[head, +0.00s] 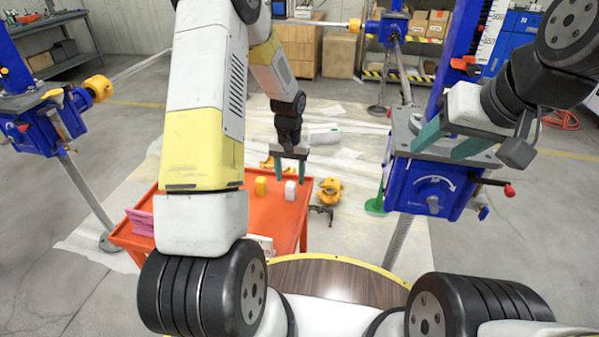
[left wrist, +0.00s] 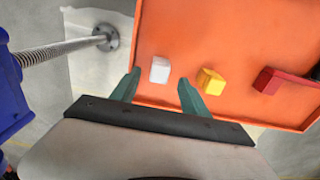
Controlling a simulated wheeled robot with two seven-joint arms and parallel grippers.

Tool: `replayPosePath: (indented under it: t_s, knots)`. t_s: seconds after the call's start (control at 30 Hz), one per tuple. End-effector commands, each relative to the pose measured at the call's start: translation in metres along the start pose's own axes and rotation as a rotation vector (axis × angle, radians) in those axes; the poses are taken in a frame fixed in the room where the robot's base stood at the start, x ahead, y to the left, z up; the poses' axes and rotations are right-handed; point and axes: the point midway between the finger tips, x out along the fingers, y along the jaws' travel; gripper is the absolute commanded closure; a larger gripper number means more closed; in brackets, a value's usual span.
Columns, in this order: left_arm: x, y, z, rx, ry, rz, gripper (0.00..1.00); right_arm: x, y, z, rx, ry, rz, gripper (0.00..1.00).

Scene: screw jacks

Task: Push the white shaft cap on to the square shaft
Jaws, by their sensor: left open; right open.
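The white shaft cap (left wrist: 160,70) lies on the orange tray top of a cart; it also shows in the head view (head: 290,191). My left gripper (head: 290,178) is open above it. In the left wrist view, the cap appears between the green fingertips (left wrist: 159,76), with a gap to each; contact is not visible. My right gripper (head: 440,148) is open and empty, in front of the grey top plate of the right blue jack (head: 430,195). A small round fitting (head: 433,206) shows on that jack's front; I cannot tell whether it is the square shaft.
A yellow block (left wrist: 210,81) and a red block (left wrist: 272,82) lie right of the cap on the orange cart (head: 293,232). A red-tipped handle (head: 509,190) sticks out from the right jack. Another blue jack (head: 45,130) stands at left. A yellow part (head: 329,189) shows beyond the cart.

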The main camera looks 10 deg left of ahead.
Motion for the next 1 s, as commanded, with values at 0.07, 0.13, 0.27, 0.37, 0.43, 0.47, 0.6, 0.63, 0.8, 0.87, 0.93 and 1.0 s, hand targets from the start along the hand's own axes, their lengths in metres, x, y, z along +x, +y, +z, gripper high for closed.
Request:
replayPosePath:
  t_s: [0.07,0.13,0.27,0.37,0.43,0.47,0.6,0.63,0.8,0.87,0.93,1.0]
  knots:
    - [0.013,0.001,0.001,0.001,-0.003,0.0,0.46,0.0,0.0,0.0,0.0,0.0,0.0,0.45]
    - [0.024,0.001,0.002,0.0,-0.004,0.0,0.46,0.0,0.0,0.0,0.0,0.0,0.0,0.45]
    - [0.04,0.001,0.001,0.001,-0.002,0.0,0.46,0.0,0.0,0.0,0.0,0.0,0.0,0.45]
    - [0.045,0.001,0.001,0.0,0.0,0.0,0.46,0.0,0.0,0.0,0.0,0.0,0.0,0.45]
    - [0.046,0.001,0.0,0.0,0.0,0.0,0.46,0.0,0.0,0.0,0.0,0.0,0.0,0.45]
    - [0.046,0.001,0.0,0.0,0.001,0.0,0.46,0.0,0.0,0.0,0.0,0.0,0.0,0.45]
    - [0.045,0.001,0.0,0.0,0.001,0.0,0.52,0.0,0.0,0.0,0.0,0.0,0.0,0.45]
    - [0.045,0.001,0.0,0.0,0.001,0.0,0.58,0.0,0.0,0.0,0.0,0.0,0.0,0.45]
    - [0.045,0.001,0.0,0.0,0.0,0.0,0.92,0.0,0.0,0.0,0.0,0.0,0.0,0.45]
    - [0.045,0.001,0.0,0.0,0.0,0.0,1.0,0.0,0.0,0.0,0.0,0.0,0.0,0.45]
    - [0.045,0.001,0.0,0.0,0.001,0.0,1.0,0.0,0.0,0.0,0.0,0.0,0.0,0.45]
    - [0.045,0.001,0.0,0.0,0.001,0.0,1.0,0.0,0.0,0.0,0.0,0.0,0.0,0.45]
